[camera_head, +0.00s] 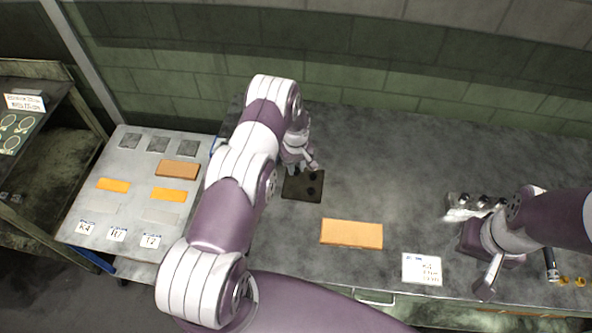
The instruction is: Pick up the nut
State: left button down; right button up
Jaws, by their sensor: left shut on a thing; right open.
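My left gripper (309,167) is low over the dark square plate (291,191), which has dark round spots on its top. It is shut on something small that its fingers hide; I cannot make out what. My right gripper (488,283) is at the right, near the table's front edge; its fingers are partly hidden by its arm, and it is open. Two small brass-coloured pieces (563,281) lie to its right near the front edge; they may be nuts, but are too small to tell.
A metal block with several dark round parts (460,208) stands behind my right gripper. An orange block (351,234) and a white label card (421,269) lie along the front. A pale side table (130,185) holds flat blocks and labels. The table's middle is clear.

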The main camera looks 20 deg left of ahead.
aim_at(297, 172)
pick_arm(q)
jog(key=r, duration=0.1)
jog(key=r+b, duration=0.1)
jog(key=r, duration=0.1)
jog(key=shift+s+d, duration=0.35)
jog(key=s+d+r+b, duration=0.3)
jog(key=s+d+r, duration=0.3)
jog(key=s, duration=0.2)
jog(key=shift+s+d+r, duration=0.2)
jog(key=shift+d+r, duration=0.05)
jog(key=shift+d, duration=0.15)
